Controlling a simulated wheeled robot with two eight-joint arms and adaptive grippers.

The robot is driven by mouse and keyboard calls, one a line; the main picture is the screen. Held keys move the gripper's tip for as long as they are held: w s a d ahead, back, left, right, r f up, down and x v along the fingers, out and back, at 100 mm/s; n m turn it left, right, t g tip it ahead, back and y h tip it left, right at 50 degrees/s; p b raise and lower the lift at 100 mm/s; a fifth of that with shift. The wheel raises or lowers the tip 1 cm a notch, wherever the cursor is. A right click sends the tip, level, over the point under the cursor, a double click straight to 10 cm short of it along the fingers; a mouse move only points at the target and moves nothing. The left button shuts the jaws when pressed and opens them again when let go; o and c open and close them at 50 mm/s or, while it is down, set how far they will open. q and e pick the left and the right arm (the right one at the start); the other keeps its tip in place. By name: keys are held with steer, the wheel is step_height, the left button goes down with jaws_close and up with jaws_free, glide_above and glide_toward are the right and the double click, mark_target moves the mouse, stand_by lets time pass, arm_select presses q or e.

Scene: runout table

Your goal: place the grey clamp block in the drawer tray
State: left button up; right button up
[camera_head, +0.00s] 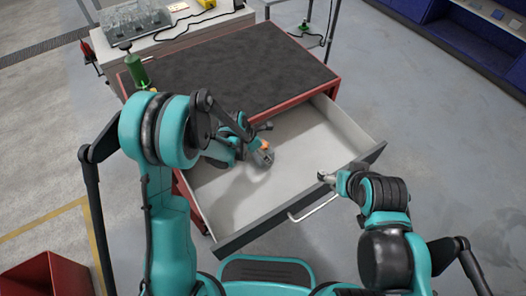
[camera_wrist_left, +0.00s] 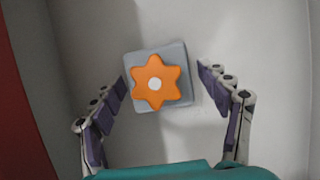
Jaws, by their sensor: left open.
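The grey clamp block (camera_wrist_left: 157,77) with its orange star-shaped knob lies inside the open drawer tray, between my left gripper's fingers in the left wrist view. In the head view the block (camera_head: 262,158) shows over the pale floor of the drawer tray (camera_head: 309,137), left of its middle. My left gripper (camera_wrist_left: 161,84) is open, with a gap between each finger and the block. In the head view my left gripper (camera_head: 255,142) is partly hidden by its own arm. My right gripper (camera_head: 325,177) is at the drawer's front edge, near the handle; its fingers are too small to read.
The red cabinet (camera_head: 230,67) has a dark mat on top. Behind it a bench holds a clear bin (camera_head: 133,20) and a yellow item (camera_head: 206,3). A green bottle (camera_head: 137,70) stands at the mat's left corner. The drawer's right part is clear.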

arm_select(q)
steer(key=s+a+r+m+t+y+p, duration=0.1)
steer(key=s+a+r+m, duration=0.25)
steer(key=r, duration=0.35)
steer(key=s+a+r+m+p, duration=0.1)
steer(key=s+a+r+m, duration=0.2)
steer(key=r, duration=0.4)
steer(key=s+a+r+m+t+y+p, duration=0.1)
steer(key=s+a+r+m, duration=0.1)
steer(key=s+r+m, duration=0.4)
steer(key=s+a+r+m+t, duration=0.1)
steer(key=s+a+r+m, duration=0.1)
steer(key=m, duration=0.4)
steer(key=s+a+r+m+t+y, duration=0.1)
steer(key=s+a+r+m, duration=0.1)
steer(key=s+m, duration=0.3)
steer(key=shift+s+a+r+m+t+y, duration=0.3)
steer(key=shift+r+m, duration=0.1)
steer(key=shift+m, duration=0.45)
